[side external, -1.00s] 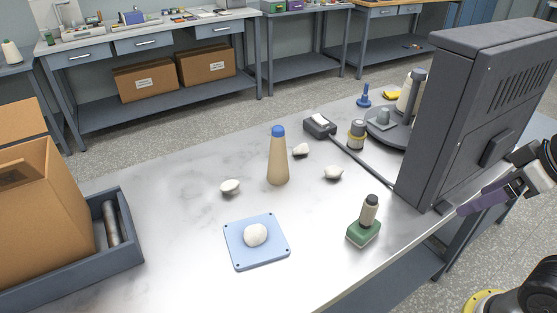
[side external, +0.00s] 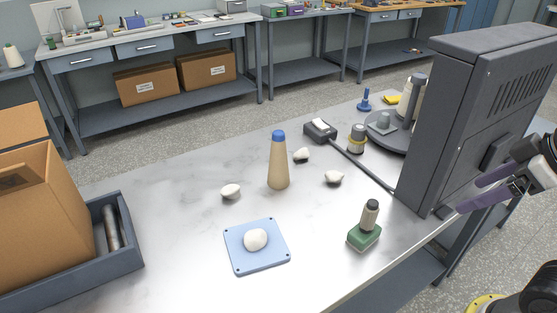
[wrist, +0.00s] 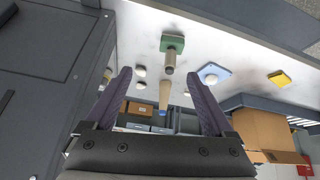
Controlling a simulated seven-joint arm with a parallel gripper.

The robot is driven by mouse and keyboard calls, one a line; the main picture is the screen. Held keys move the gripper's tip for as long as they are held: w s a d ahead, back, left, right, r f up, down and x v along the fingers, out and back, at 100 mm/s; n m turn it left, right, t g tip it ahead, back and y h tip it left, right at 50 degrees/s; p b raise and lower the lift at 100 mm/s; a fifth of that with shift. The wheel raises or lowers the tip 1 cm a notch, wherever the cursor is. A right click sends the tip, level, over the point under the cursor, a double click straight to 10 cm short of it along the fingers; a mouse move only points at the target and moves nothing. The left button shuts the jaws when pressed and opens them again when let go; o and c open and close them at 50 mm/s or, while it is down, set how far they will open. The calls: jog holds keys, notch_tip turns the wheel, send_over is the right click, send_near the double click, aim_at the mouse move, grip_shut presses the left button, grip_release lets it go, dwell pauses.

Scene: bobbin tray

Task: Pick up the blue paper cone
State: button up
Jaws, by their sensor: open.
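The cone (side external: 278,168) is a tall tan cone with a blue tip. It stands upright near the middle of the grey table in the side view. In the wrist view the cone (wrist: 164,94) shows between my fingers, some way off, with its blue tip pointing down in the picture. My gripper (wrist: 160,80) is open and empty, with two purple fingers spread. In the side view my gripper (side external: 482,190) is at the right edge, beside the dark grey cabinet and well apart from the cone.
White lumps (side external: 231,191) lie around the cone. A blue plate (side external: 240,262) carries another lump. A green-based item (side external: 364,237) stands at front right. A grey tray (side external: 128,259) holds a box at left.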

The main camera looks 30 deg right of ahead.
jog(key=w+a+r+n+t+y, duration=0.1)
jog(key=w+a+r+n+y, duration=0.2)
jog(key=w+r, duration=0.6)
jog(key=n+g+y, duration=0.1)
jog(key=n+g, duration=0.2)
jog(key=n, duration=0.1)
send_over(272, 153)
jog(key=s+d, duration=0.4)
jog(key=d, duration=0.2)
notch_tip(272, 153, down, 14)
jog(key=x, duration=0.7)
jog(key=shift+w+r, duration=0.2)
jog(key=shift+w, duration=0.1)
jog(key=shift+x, duration=3.25)
jog(key=shift+a+r, duration=0.1)
